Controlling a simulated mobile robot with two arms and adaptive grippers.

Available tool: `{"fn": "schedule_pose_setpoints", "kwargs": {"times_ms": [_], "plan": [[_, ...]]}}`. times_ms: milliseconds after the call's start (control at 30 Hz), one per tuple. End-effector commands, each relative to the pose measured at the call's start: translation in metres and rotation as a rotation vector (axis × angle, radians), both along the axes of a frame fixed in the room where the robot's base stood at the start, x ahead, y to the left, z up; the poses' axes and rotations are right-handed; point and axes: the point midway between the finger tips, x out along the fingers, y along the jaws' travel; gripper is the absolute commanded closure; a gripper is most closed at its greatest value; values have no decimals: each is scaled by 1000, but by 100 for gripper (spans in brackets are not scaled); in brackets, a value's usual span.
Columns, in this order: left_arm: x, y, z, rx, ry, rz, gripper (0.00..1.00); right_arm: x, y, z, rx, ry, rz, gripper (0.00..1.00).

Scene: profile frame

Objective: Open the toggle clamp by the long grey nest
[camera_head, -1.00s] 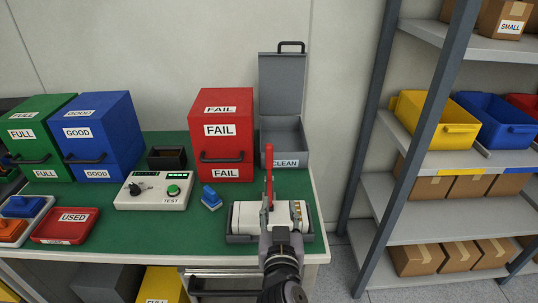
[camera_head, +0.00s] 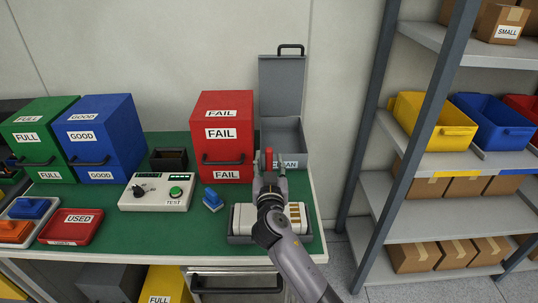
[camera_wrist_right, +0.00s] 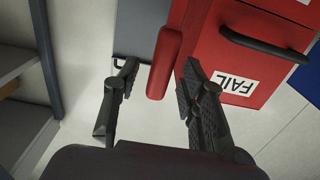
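The long grey nest (camera_head: 233,239) lies at the front right of the green bench, with a white part (camera_head: 241,218) in it. The toggle clamp's red handle (camera_head: 269,154) stands upright behind my right gripper (camera_head: 268,163), which hides most of the clamp. In the right wrist view the red handle (camera_wrist_right: 165,62) lies between the tips of my right gripper (camera_wrist_right: 158,80). The fingers are apart, with a clear gap on the left; the handle looks close to the right finger, and I cannot tell whether they touch. My left gripper is not in view.
Behind the nest stand a red FAIL box (camera_head: 222,140) and an open grey CLEAN bin (camera_head: 284,135). A small blue part (camera_head: 212,197) and a test box (camera_head: 156,192) lie to the left. A shelf post (camera_head: 370,110) rises beyond the bench's right edge.

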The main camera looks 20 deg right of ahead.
Motion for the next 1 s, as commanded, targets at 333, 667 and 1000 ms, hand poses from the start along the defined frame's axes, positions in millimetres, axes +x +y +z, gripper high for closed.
{"fn": "schedule_pose_setpoints", "kwargs": {"times_ms": [333, 667, 1000], "plan": [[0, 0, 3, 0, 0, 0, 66, 21, -6, 0, 0, 0, 1, 62], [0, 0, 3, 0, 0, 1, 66, 20, -6, -1, 0, 0, 1, 71], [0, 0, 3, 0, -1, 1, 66, 20, -5, -1, 0, 1, 1, 94]]}}
